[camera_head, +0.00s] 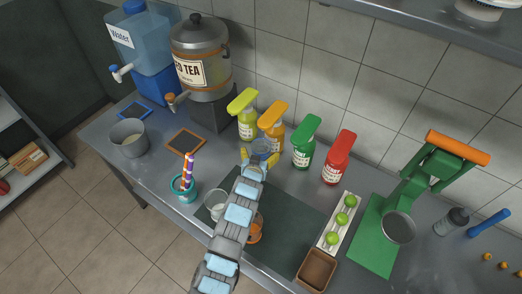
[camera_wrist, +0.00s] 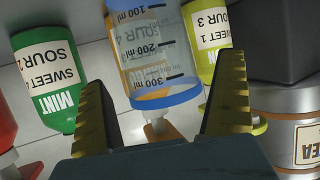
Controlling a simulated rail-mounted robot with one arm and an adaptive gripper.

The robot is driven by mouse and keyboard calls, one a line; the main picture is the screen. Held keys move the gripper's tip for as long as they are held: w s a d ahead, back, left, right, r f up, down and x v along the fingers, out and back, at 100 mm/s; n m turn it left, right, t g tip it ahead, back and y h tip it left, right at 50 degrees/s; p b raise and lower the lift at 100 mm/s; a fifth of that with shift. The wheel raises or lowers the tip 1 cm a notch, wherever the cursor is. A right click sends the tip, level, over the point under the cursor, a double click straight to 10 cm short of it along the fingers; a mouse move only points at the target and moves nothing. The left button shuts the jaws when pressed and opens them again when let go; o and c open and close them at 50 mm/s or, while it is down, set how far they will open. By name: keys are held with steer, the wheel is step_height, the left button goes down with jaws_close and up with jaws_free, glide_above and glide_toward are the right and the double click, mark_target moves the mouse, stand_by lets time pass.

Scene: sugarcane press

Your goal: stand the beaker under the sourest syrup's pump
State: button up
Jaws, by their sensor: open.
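The clear beaker (camera_head: 262,147) with a blue rim stands in front of the orange syrup bottle (camera_head: 268,121). In the wrist view, which is upside down, the beaker (camera_wrist: 160,45) hides part of that bottle; "SOUR 4" reads through it. The orange pump (camera_wrist: 158,130) appears just above the rim; I cannot tell if it is exactly over the opening. The yellow-green bottle (camera_wrist: 208,40) reads "SWEET 1, SOUR 3". The red bottle's label (camera_head: 332,174) is unreadable. My gripper (camera_head: 258,161) is open, fingers either side of the beaker.
A tray of limes (camera_head: 339,222) and a green press (camera_head: 378,238) stand to the right. A teal cup with straws (camera_head: 184,188), a glass (camera_head: 215,203) and an amber-filled container (camera_head: 255,230) are near my arm. A tea dispenser (camera_head: 202,60) stands at the back left.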

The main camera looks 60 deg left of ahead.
steer(key=shift+v, duration=2.45)
steer(key=shift+r, duration=0.1)
